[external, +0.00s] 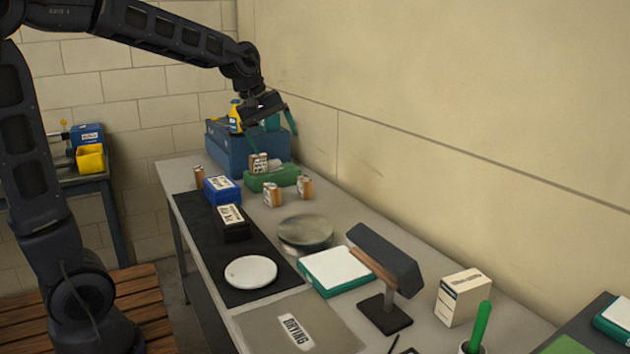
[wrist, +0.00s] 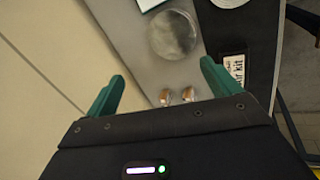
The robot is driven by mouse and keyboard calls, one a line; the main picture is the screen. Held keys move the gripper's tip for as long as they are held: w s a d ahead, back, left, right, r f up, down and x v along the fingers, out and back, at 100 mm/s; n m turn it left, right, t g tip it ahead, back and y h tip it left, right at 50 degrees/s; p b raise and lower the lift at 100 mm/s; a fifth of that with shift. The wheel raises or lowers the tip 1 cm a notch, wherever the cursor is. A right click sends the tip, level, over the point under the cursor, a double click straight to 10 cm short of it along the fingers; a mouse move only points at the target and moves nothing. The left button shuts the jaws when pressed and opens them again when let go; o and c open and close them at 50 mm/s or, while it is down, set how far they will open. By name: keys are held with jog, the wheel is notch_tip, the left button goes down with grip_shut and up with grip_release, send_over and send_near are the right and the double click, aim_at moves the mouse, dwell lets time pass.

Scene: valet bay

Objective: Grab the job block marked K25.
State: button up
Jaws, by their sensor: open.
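Several small wooden job blocks with white labelled faces stand on the bench. One block (external: 258,163) is at the green box, and whether it rests on it or stands in front I cannot tell. Two more, a left block (external: 272,195) and a right block (external: 305,187), stand nearer the camera. Another block (external: 199,175) is at the bench's left edge. The marks are too small to read, so I cannot tell which is K25. My gripper (external: 281,127), with green fingers, is open and empty above the far end. In the wrist view, two blocks (wrist: 165,97) (wrist: 188,94) show between the open fingers (wrist: 162,76).
A blue toolbox (external: 232,152) with a yellow bottle (external: 235,117) stands near my gripper. The green box (external: 274,178), blue box (external: 221,190), black box (external: 233,226) and round metal dish (external: 306,231) crowd the bench. The wall runs close along the right.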

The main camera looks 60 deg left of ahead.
jog(key=w+a+f+n, duration=0.3)
jog(key=w+a+n, duration=0.1)
jog(key=w+a, duration=0.3)
jog(key=n, duration=1.5)
send_near(303, 179)
jog(key=f, duration=0.2)
jog(key=x, duration=0.5)
jog(key=shift+w+d, duration=0.3)
jog(key=shift+w, duration=0.15)
jog(key=x, duration=0.5)
jog(key=shift+a, duration=0.3)
jog(key=c, duration=1.1)
jog(key=shift+r, duration=0.15)
